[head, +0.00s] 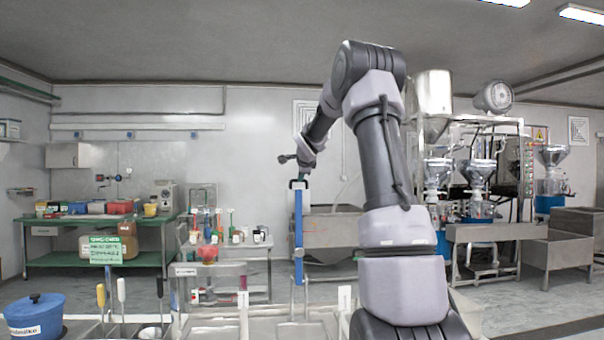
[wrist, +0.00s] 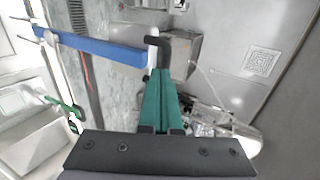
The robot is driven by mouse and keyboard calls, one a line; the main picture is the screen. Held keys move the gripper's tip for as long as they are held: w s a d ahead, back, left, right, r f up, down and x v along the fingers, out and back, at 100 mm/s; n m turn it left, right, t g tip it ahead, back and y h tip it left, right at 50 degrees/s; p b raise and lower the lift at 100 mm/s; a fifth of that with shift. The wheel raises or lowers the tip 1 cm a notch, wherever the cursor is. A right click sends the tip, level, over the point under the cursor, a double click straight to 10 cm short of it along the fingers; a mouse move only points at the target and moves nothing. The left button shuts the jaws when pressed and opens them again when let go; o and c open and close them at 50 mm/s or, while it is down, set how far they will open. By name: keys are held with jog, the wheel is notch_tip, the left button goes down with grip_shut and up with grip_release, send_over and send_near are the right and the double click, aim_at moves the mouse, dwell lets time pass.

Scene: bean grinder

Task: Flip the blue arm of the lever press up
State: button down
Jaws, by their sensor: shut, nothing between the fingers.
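The blue arm (head: 298,225) of the lever press stands upright in the head view, left of my arm. Its dark-capped top end is just below my gripper (head: 302,177). In the wrist view the blue arm (wrist: 95,46) runs from the upper left to the middle. My gripper's green fingers (wrist: 161,52) are closed together, with black tips at the blue arm's end. The tips look to be at or against that end; I cannot tell for sure whether they touch. The lower part of the press is only partly seen, near the counter.
The counter in front holds a blue pot (head: 35,316) at left and several upright-handled utensils. A green workbench (head: 100,256) stands at the back left. Steel sinks and grinding machines (head: 478,185) stand at the back right. The space around the raised arm looks clear.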

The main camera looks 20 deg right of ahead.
jog(key=shift+w+d+f, duration=0.15)
jog(key=shift+w+d, duration=0.05)
jog(key=shift+w, duration=0.45)
jog(key=w, duration=0.1)
jog(key=w+d, duration=0.1)
jog(key=w, duration=0.3)
jog(key=shift+w+d, duration=0.35)
